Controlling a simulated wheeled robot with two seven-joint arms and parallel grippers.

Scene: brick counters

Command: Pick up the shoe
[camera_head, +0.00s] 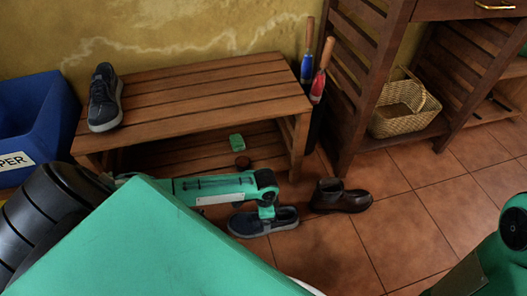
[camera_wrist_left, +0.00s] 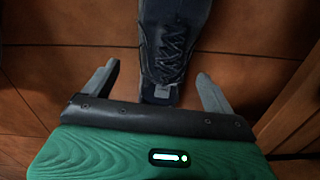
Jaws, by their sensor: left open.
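A dark navy lace-up shoe (camera_head: 284,220) with a pale sole lies on the tiled floor in front of the bench. My left gripper (camera_head: 267,211) is directly above it and hides part of it. In the left wrist view the laced shoe (camera_wrist_left: 175,35) runs between the two fingers of my left gripper (camera_wrist_left: 158,85), which are spread apart and appear clear of it. A similar grey-blue shoe (camera_head: 104,100) stands on the left end of the bench. A brown ankle boot (camera_head: 341,196) stands on the floor to the right. My right gripper is not seen.
A blue bin (camera_head: 35,115) is at left. A shelf unit holds a wicker basket (camera_head: 400,110). Floor at lower right is clear.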

